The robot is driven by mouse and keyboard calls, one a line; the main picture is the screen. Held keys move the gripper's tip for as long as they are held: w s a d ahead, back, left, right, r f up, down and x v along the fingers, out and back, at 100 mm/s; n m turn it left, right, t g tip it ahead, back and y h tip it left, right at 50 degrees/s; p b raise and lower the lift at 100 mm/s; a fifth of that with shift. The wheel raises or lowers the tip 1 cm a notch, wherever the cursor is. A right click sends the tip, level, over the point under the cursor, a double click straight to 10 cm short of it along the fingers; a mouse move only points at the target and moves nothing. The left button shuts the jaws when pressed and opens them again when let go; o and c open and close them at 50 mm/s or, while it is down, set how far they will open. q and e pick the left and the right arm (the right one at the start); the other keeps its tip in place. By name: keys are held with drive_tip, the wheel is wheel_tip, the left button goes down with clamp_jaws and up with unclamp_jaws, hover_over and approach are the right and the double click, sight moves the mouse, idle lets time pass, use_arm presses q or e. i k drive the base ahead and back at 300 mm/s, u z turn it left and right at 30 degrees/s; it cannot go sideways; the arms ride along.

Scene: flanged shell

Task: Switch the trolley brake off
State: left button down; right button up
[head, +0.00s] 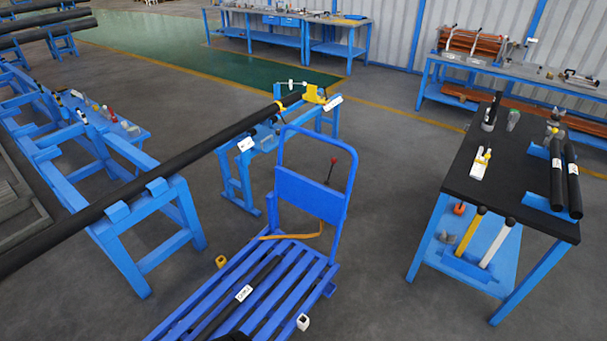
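The blue trolley (312,196) stands in the lower middle, with an upright push handle and panel at its far end and a slatted deck (210,300) toward me. A thin lever with a red knob (333,161) shows through the handle frame, above the panel's right side; it leans slightly. I take it for the brake lever, but its foot is hidden behind the panel. A black tube with a white label (244,293) lies along the deck, and an orange-brown strap (292,236) lies across its far end. Neither of my grippers can be made out in the head view.
A long black pipe (150,182) rests on blue stands at the left. A black-topped table (510,190) with tubes and bottles stands at the right. Grey floor (380,190) is open between trolley and table. Workbenches line the back wall.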

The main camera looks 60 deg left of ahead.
sight(333, 161)
drive_tip(key=k, duration=0.65)
drive_tip(key=u, duration=1)
drive_tip(key=i, duration=0.45)
